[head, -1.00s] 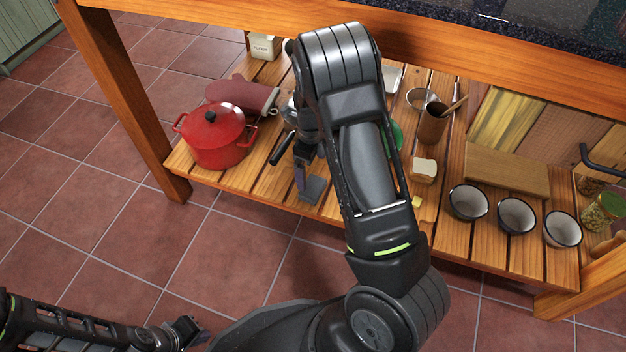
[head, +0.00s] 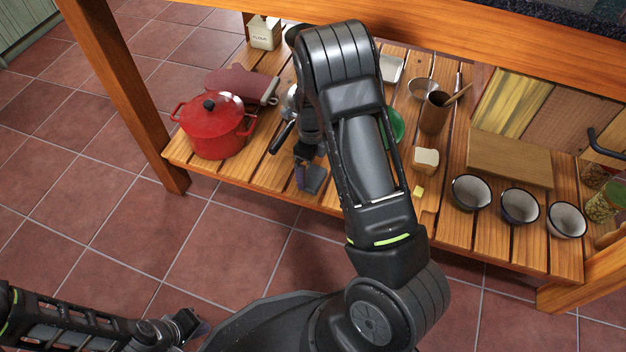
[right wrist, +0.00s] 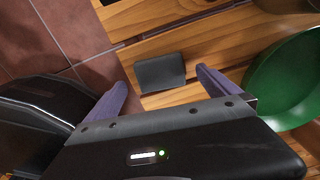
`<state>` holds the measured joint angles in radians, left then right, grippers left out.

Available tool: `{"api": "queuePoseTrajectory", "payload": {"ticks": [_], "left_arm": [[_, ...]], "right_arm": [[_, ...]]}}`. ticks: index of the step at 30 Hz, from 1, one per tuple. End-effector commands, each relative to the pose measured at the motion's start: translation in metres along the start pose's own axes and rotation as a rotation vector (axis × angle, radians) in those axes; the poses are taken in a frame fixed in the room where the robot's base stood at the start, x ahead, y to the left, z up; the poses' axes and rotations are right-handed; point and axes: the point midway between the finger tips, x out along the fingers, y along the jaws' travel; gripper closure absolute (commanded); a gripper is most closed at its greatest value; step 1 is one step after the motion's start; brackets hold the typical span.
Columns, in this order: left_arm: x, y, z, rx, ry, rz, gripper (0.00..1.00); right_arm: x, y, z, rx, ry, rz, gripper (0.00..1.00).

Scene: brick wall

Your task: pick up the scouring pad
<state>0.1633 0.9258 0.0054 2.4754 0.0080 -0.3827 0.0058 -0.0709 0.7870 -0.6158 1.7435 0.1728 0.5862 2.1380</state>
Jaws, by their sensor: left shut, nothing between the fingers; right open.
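The scouring pad (head: 314,179) is a flat dark grey block on the slatted wooden shelf, near its front edge. In the right wrist view the pad (right wrist: 160,72) lies just ahead of my fingers, roughly centred between the two purple fingertips. My right gripper (head: 303,177) is open and low over the shelf at the pad; it also shows in the right wrist view (right wrist: 162,80). I cannot tell whether a finger touches the pad. My right forearm hides part of the shelf in the head view. My left gripper (head: 192,327) is shut and empty, low over the floor at bottom left.
A red pot (head: 213,125) stands left of the pad. A green bowl (right wrist: 290,85) is close to my right finger. A dark-handled metal item (head: 284,137) sits behind the pad. The tabletop edge (head: 430,48) overhangs the shelf. Several cups stand at the right.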

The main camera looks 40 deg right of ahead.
Motion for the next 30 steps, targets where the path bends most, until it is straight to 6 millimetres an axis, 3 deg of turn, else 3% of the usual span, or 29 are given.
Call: {"api": "queuePoseTrajectory", "payload": {"ticks": [1, 7, 26, 30], "left_arm": [[0.012, -0.004, 0.0, 0.0, 0.002, 0.0, 1.0], [0.022, -0.007, -0.002, -0.001, 0.01, 0.0, 1.0], [0.021, -0.006, -0.002, -0.001, 0.011, 0.0, 1.0], [0.021, -0.006, -0.002, -0.001, 0.011, 0.0, 1.0]], "right_arm": [[0.015, 0.001, -0.001, 0.001, 0.001, 0.002, 0.0], [0.035, 0.0, -0.001, -0.001, 0.001, -0.002, 0.0], [0.035, 0.0, 0.0, -0.001, 0.0, -0.001, 0.0], [0.035, 0.0, 0.0, -0.001, 0.001, -0.001, 0.11]]}}
